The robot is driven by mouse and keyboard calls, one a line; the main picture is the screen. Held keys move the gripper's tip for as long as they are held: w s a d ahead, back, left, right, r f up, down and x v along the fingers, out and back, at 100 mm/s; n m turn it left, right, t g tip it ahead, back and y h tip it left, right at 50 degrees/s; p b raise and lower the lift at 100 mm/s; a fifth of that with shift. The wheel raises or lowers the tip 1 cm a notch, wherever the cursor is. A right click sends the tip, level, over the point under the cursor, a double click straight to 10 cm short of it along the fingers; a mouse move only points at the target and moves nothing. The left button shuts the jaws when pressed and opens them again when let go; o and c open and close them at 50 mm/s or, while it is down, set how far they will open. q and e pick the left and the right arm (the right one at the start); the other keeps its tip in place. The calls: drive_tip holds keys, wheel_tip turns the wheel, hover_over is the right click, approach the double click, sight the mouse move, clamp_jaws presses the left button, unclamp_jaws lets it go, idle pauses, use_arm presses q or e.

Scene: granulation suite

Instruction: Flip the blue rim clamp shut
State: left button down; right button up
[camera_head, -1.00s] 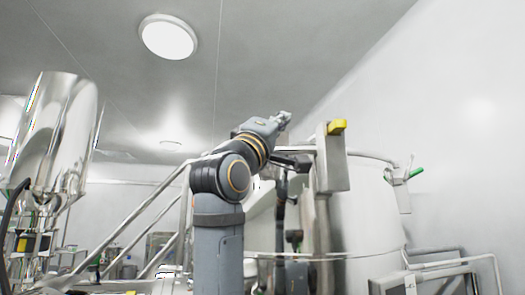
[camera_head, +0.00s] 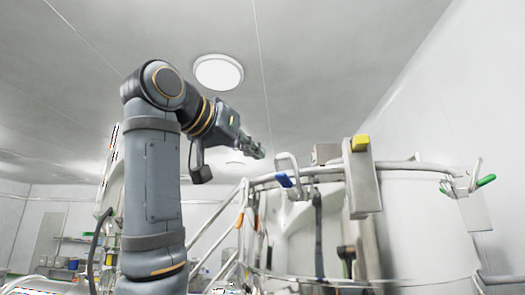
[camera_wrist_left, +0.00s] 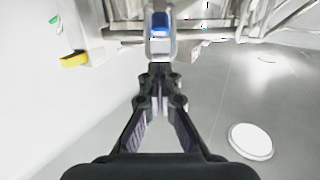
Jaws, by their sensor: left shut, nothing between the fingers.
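The blue rim clamp (camera_head: 284,180) sits at the near left of the large steel vessel's rim (camera_head: 330,171). Its blue grip is at the end of a bent metal arm that stands above the rim. In the left wrist view the blue clamp (camera_wrist_left: 160,24) lies straight beyond the fingertips. My left gripper (camera_head: 257,152) is shut and empty, just left of and a little above the clamp, apparently apart from it. Its fingers (camera_wrist_left: 160,72) point at the clamp in the left wrist view. My right gripper is not in view.
A yellow-tipped bracket (camera_head: 361,144) stands on the rim right of the blue clamp. A green-handled clamp (camera_head: 485,181) is farther right. Railings with orange parts (camera_head: 240,219) rise left of the vessel.

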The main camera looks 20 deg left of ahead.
sight(288, 185)
use_arm(q)
drive_tip(key=p+x, duration=0.1)
drive_tip(key=x, duration=0.1)
drive_tip(key=p+x, duration=0.1)
drive_tip(key=x, duration=0.2)
drive_tip(key=p+x, duration=0.2)
drive_tip(key=shift+w+d+r, duration=0.25)
drive_tip(key=shift+d+r, duration=0.05)
drive_tip(key=shift+d, duration=0.15)
drive_tip(key=shift+w+d+f, duration=0.1)
drive_tip(key=shift+w, duration=0.25)
drive_tip(key=shift+w+a+f, duration=0.15)
drive_tip(key=shift+a, duration=0.2)
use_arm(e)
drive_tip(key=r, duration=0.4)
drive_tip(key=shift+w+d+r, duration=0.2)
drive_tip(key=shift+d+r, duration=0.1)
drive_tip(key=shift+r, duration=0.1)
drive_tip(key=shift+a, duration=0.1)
